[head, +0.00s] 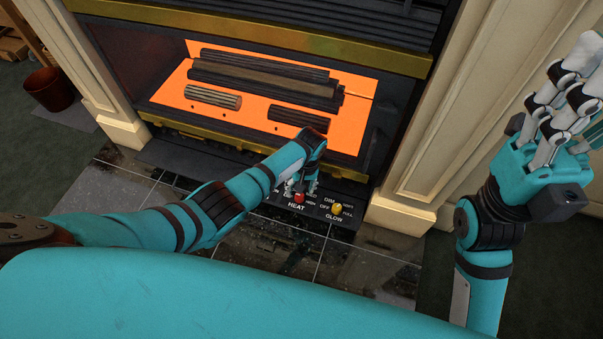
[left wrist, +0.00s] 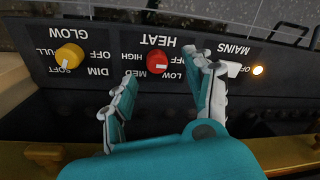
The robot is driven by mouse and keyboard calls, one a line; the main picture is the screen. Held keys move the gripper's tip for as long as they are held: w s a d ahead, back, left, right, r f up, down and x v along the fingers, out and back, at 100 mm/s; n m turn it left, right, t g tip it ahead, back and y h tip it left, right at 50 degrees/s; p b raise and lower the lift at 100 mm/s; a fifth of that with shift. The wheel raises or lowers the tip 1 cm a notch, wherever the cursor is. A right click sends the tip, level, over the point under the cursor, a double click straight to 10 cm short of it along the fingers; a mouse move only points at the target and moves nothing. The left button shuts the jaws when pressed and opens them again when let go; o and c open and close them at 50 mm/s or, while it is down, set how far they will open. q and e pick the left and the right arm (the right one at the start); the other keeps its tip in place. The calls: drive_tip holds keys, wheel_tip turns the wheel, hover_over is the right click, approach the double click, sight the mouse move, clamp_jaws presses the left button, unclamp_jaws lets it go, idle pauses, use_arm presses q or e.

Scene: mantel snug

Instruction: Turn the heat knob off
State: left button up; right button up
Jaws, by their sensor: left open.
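The red heat knob (left wrist: 157,62) is on a black control panel, with labels OFF, LOW, MED and HIGH around it. Its pale pointer mark lies on the LOW and MED side; the exact setting is hard to tell. My left gripper (left wrist: 162,66) is open, with fingers on either side of the knob; I cannot tell whether they touch it. In the head view the red knob (head: 299,198) shows just below my left gripper (head: 303,189), and the hand hides part of the panel. My right gripper (head: 566,92) is raised at the right, open and empty, away from the panel.
A yellow glow knob (left wrist: 69,56) sits beside the heat knob. A white mains switch (left wrist: 236,70) and a lit lamp (left wrist: 258,70) are on its other side. The fireplace with glowing orange bed (head: 345,133) is behind the panel. A cream pillar (head: 425,140) stands to the right.

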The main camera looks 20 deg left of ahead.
sight(302, 197)
use_arm(q)
wheel_tip(302, 197, up, 7)
drive_tip(key=shift+d, duration=0.2)
